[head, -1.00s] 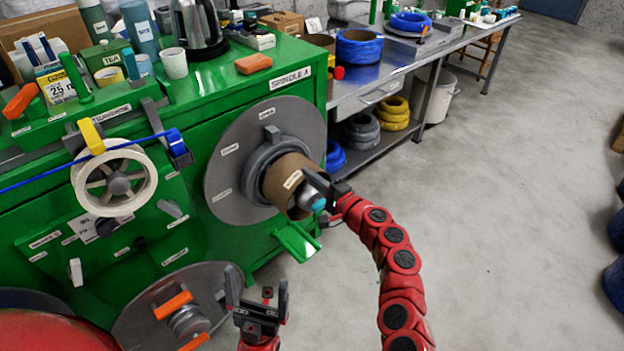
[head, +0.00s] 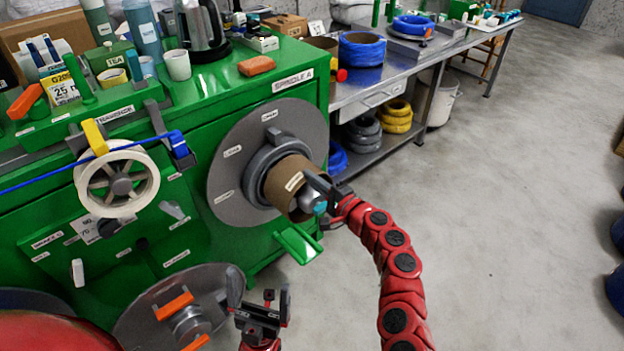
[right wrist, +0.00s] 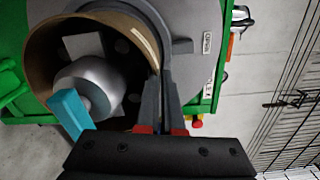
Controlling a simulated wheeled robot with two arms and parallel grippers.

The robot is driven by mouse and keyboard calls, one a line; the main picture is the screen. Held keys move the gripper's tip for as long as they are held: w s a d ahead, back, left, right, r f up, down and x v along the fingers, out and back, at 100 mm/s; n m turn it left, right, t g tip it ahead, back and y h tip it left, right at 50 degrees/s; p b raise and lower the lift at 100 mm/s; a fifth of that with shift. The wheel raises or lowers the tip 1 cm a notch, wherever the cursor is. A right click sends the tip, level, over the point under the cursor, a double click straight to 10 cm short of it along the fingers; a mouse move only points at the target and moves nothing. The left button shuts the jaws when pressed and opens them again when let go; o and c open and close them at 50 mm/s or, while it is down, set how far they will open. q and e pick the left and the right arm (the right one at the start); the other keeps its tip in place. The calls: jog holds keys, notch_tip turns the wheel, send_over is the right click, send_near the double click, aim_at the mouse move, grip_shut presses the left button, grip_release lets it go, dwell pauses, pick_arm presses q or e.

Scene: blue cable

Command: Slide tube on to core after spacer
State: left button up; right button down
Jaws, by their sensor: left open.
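The brown cardboard tube (head: 283,183) sits around the grey core (head: 308,200) of spindle A, which shows inside the tube in the right wrist view (right wrist: 93,83). Behind the tube is the grey spacer ring (head: 262,160), against the large grey disc (head: 228,178). I cannot tell whether tube and spacer touch. My right gripper (head: 322,192) is at the tube's outer end. In the right wrist view its fingers (right wrist: 160,98) pinch the tube wall at the rim. The tube's far side is hidden. My left gripper (head: 258,297) is open and empty, low in front of the machine.
A green bracket (head: 298,243) juts out below the tube. A white reel (head: 117,180) with blue cable is at the left. A lower disc with orange handles (head: 174,306) is near my left gripper.

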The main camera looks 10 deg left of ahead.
jog(key=shift+b+x, duration=1)
jog(key=shift+b, duration=0.5)
dwell(1.0)
jog(key=shift+a+r, duration=0.1)
jog(key=shift+a, duration=0.05)
dwell(0.8)
jog(key=shift+f+b, duration=0.55)
jog(key=shift+b, duration=0.05)
jog(key=c, duration=1)
grip_release()
jog(key=shift+a+f, duration=0.1)
jog(key=shift+a, duration=0.05)
jog(key=o, duration=0.6)
jog(key=shift+d+f, duration=0.25)
jog(key=shift+f, duration=0.05)
jog(key=shift+c, duration=1.2)
